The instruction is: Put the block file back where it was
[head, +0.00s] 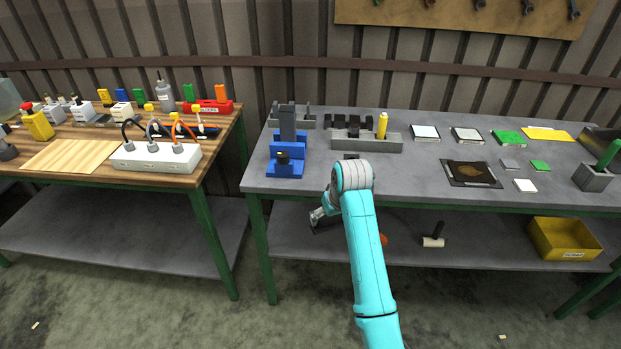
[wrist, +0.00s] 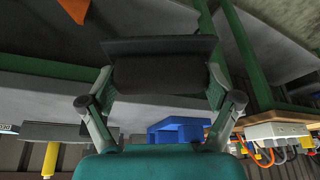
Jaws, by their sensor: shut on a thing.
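My gripper (wrist: 160,85) is shut on a dark, flat-sided block, which I take to be the block file (wrist: 160,62). The block lies crosswise between the two fingers in the wrist view. In the head view my gripper (head: 317,216) is in front of the right bench's front edge, below its top, partly hidden by my arm. A grey rack (head: 397,141) with several black pieces and a yellow-handled tool (head: 382,126) stands on the bench behind my arm. I cannot tell which place the block came from.
A blue vise-like stand (head: 286,168) is at the bench's left end. Flat plates and a dark mat (head: 470,173) lie to the right. A mallet (head: 433,241) and a yellow bin (head: 565,240) are on the lower shelf. The bench edge is close to my gripper.

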